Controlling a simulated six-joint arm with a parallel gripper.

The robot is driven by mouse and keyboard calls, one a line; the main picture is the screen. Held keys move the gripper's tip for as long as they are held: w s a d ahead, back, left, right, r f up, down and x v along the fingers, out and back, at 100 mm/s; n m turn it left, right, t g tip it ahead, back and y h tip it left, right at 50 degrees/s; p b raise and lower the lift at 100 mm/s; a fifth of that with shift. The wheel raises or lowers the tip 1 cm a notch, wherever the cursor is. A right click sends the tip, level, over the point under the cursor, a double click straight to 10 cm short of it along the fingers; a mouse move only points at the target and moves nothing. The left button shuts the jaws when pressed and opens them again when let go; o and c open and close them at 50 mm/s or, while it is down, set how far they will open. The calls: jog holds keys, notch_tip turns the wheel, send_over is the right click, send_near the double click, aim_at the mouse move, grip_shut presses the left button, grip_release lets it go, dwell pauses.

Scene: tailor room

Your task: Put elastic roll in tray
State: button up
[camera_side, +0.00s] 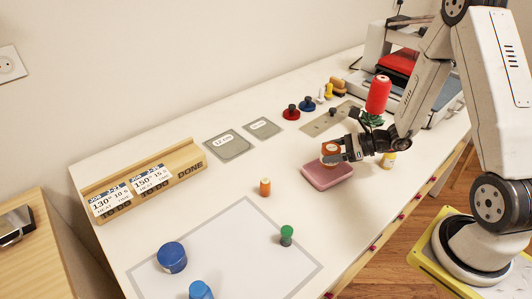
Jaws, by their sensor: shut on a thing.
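My gripper (333,154) is shut on a small orange roll (330,147), which I take to be the elastic roll. The fingers partly cover it. The pink tray (318,181) lies on the white table just below. The roll and the fingertips show over the tray's back part. I cannot tell whether the roll touches the tray. The front of the tray's inside looks empty.
A yellow spool (388,160) stands right of the tray, close to my gripper. A large red spool (378,95) rises behind my wrist. An orange spool (265,187) and a green spool (286,235) stand to the left. The table between has free room.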

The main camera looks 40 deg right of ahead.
jog(key=shift+f, duration=1.7)
jog(key=shift+f, duration=0.1)
jog(key=o, duration=1.1)
jog(key=shift+o, duration=0.2)
jog(key=shift+r, duration=0.2)
jog(key=shift+v, duration=5.95)
